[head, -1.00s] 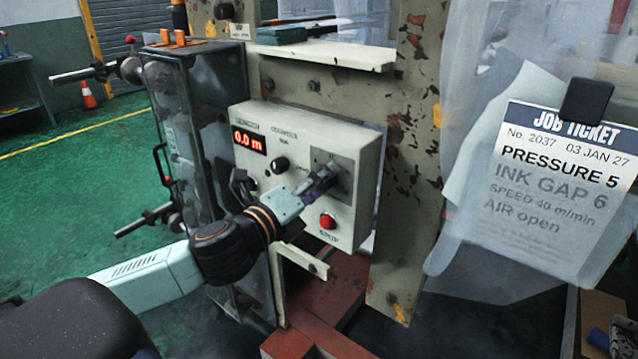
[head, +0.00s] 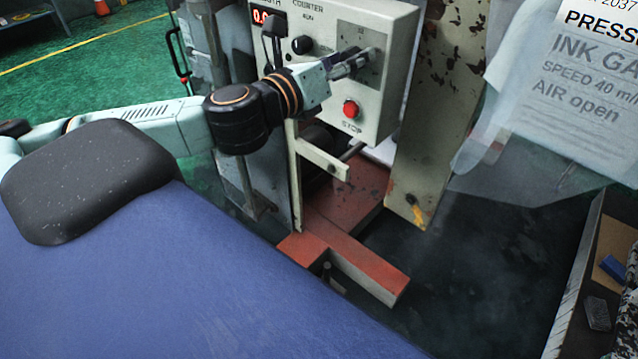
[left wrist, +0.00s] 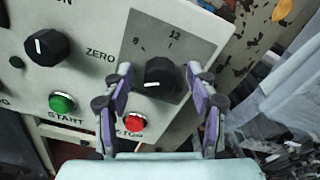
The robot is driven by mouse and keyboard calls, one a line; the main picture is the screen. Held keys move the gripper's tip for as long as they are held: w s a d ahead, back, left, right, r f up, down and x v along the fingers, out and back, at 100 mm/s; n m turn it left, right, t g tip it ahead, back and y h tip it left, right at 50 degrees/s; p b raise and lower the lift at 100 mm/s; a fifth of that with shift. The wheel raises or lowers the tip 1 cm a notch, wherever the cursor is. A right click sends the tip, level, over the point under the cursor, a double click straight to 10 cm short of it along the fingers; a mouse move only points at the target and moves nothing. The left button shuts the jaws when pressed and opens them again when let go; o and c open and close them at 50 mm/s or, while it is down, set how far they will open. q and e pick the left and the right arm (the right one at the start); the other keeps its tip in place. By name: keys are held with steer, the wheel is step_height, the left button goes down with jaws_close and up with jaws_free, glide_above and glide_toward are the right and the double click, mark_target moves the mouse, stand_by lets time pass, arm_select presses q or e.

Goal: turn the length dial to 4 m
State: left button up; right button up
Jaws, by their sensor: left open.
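The length dial (left wrist: 160,76) is a black knob with a white mark, on a grey plate (left wrist: 190,36) printed with 8 and 12. In the left wrist view my left gripper (left wrist: 160,72) is open, with one finger on each side of the dial. I cannot tell whether the fingers touch it. In the head view the left gripper (head: 362,60) is at the plate and hides most of the dial. My right gripper is not in view.
The control box (head: 325,88) also carries a black knob (left wrist: 46,47) marked ZERO, a green START button (left wrist: 62,102) and a red STOP button (head: 351,108) close below the gripper. A rusty upright (head: 445,110) stands right of the box. A red base (head: 345,262) lies below.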

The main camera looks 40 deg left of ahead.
arm_select(q)
steer(key=s+n+p, duration=0.4)
steer(key=n+p, duration=0.2)
steer(key=n, duration=1)
steer(key=s+n+p, duration=0.4)
steer(key=n+p, duration=0.3)
steer(key=n, duration=0.8)
steer(key=s+d+f+g+b, duration=0.2)
steer(key=s+f+g, duration=0.1)
steer(key=f, duration=0.5)
steer(key=s+d+f+g+h+b, duration=0.1)
steer(key=s+d+f+g+b, duration=0.1)
steer(key=f+g, duration=0.3)
steer(key=s+d+f+g+h+b, duration=0.1)
steer(key=s+d+f+g+b, duration=0.1)
steer(key=f, duration=0.9)
steer(key=s+d+g, duration=0.1)
steer(key=s+d, duration=0.1)
steer(key=shift+s+f+g+b, duration=0.3)
steer(key=shift+s+f+g, duration=0.05)
steer(key=shift+g, duration=0.05)
